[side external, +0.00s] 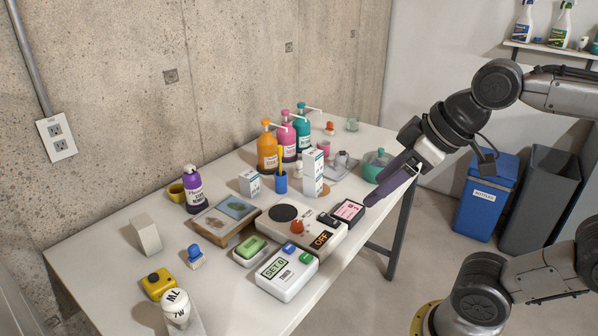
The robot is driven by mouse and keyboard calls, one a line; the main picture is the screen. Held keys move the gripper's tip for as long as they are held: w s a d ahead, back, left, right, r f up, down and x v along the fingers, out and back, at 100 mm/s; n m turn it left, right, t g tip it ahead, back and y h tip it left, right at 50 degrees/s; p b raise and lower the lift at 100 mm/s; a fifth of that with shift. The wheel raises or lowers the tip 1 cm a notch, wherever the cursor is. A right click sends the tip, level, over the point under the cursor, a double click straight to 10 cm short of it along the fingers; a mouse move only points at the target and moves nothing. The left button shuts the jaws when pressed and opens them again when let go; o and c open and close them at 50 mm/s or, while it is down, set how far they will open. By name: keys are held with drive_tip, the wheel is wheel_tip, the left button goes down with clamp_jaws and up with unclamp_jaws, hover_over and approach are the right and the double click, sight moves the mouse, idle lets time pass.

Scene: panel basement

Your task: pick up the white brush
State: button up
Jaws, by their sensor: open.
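I cannot pick out a white brush with certainty. A small piece with a blue knob and a pale base (195,257) stands at the left middle of the table and may be a brush, but it is too small to tell. My gripper (375,197), with purple fingers, is at the table's right edge, close to a black-framed pink box (348,211). Its fingers overlap in this view and nothing shows held between them. The small blue-knobbed piece is far to the left of it.
On the white table (115,262), a white device reading OFF (327,238) and a SET 0 device (287,273) stand left of my gripper. Pump bottles (267,150) line the back. A teal pot (377,167) is near my fingers. Bins (487,195) stand at right.

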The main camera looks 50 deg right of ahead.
drive_tip(key=w+d+r+n, duration=0.1)
drive_tip(key=w+d+r, duration=0.1)
drive_tip(key=w+r, duration=0.7)
drive_tip(key=m+g, duration=0.2)
drive_tip(key=m, duration=0.1)
hover_over(299, 161)
drive_tip(key=s, duration=0.2)
wheel_tip(299, 161, down, 29)
drive_tip(key=shift+x, duration=3)
drive_tip(key=shift+s+d, duration=0.1)
drive_tip(key=shift+s, duration=0.05)
clamp_jaws()
